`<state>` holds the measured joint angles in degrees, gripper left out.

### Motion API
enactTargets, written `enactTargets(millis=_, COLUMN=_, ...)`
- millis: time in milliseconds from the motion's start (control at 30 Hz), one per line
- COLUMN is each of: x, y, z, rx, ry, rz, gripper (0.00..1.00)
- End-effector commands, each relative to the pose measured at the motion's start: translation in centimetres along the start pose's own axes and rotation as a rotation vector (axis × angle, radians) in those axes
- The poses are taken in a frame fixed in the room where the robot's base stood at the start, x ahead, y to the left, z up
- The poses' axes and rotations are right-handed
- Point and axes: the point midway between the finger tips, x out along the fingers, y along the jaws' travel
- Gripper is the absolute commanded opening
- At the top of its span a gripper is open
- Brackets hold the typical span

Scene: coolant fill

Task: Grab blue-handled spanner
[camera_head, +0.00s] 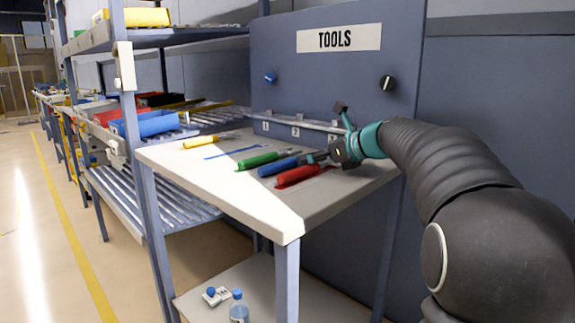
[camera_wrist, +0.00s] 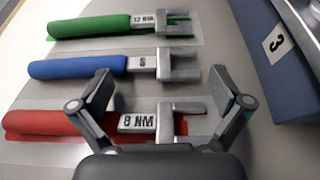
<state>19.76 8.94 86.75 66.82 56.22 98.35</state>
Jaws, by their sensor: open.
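The blue-handled spanner (camera_head: 279,166) lies on the workbench between a green-handled one and a red-handled one. In the wrist view the blue-handled spanner (camera_wrist: 88,67) lies level across the picture, its grey forked head to the right, just beyond my fingertips. My gripper (camera_wrist: 167,88) is open and empty. Its fingers straddle the line of the red spanner's head, and it appears above the bench. In the head view my gripper (camera_head: 338,135) is over the right part of the bench, near the spanner heads.
The red-handled spanner (camera_wrist: 60,122) lies nearest my gripper, the green-handled spanner (camera_wrist: 95,25) farthest. A yellow-handled tool (camera_head: 201,142) lies farther left on the bench (camera_head: 238,197). The TOOLS panel (camera_head: 338,38) stands behind, with a numbered rail (camera_head: 295,124) at its foot.

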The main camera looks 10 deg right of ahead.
Motion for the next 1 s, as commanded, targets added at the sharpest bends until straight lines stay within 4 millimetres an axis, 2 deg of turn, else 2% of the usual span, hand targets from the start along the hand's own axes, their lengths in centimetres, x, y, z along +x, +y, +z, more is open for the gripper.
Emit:
enactTargets(millis=100, x=0.11, y=-0.03, z=-0.32, rx=0.001, ry=0.005, rz=0.001, gripper=1.00)
enactTargets(millis=500, x=0.18, y=-0.10, z=-0.58, rx=0.003, ry=0.008, rz=0.001, gripper=0.00)
enactTargets(millis=833, x=0.21, y=-0.14, z=-0.70, rx=0.003, ry=0.011, rz=0.002, gripper=0.00)
enactTargets(millis=1000, x=-0.13, y=-0.17, z=0.14, rx=0.004, ry=0.011, rz=0.001, gripper=0.00)
